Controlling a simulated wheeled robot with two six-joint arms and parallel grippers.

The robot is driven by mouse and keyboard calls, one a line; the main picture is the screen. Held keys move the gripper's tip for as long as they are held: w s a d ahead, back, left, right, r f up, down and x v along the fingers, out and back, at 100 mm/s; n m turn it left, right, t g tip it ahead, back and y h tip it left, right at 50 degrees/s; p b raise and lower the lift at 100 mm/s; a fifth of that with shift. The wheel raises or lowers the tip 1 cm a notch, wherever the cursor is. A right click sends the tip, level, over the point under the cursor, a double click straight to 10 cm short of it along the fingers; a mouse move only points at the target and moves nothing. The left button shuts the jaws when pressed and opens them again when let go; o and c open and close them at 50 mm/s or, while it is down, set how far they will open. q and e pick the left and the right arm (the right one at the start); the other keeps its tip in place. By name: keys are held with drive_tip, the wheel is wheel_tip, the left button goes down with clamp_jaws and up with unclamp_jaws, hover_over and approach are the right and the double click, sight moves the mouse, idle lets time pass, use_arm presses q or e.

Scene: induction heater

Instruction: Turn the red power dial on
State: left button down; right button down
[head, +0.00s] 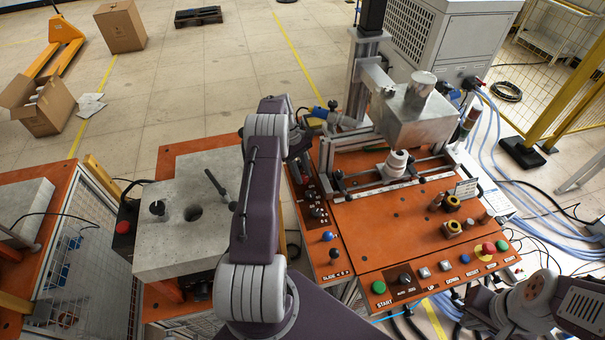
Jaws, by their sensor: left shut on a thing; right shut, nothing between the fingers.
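My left arm rises through the middle of the head view and bends down to the left edge of the orange machine panel (373,228). My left gripper (304,176) is there, low over the left strip of controls, and its fingers are shut on a small reddish thing that appears to be the red power dial. The dial is mostly hidden by the fingers, so its angle cannot be told. My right gripper (478,308) is at the lower right, shut and empty, in front of the panel's front edge and apart from it.
Blue and black knobs (328,237) sit on the left strip. A green START button (378,288) and a red mushroom button (488,247) are along the front edge. A metal block (412,119) stands at the back. A grey slab (170,233) lies left of my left arm.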

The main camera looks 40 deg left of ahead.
use_arm(q)
drive_tip(key=c, duration=1.1)
unclamp_jaws()
drive_tip(key=shift+a+r, duration=0.2)
drive_tip(key=shift+r, duration=0.05)
drive_tip(key=v, duration=0.8)
drive_tip(key=shift+r, duration=0.2)
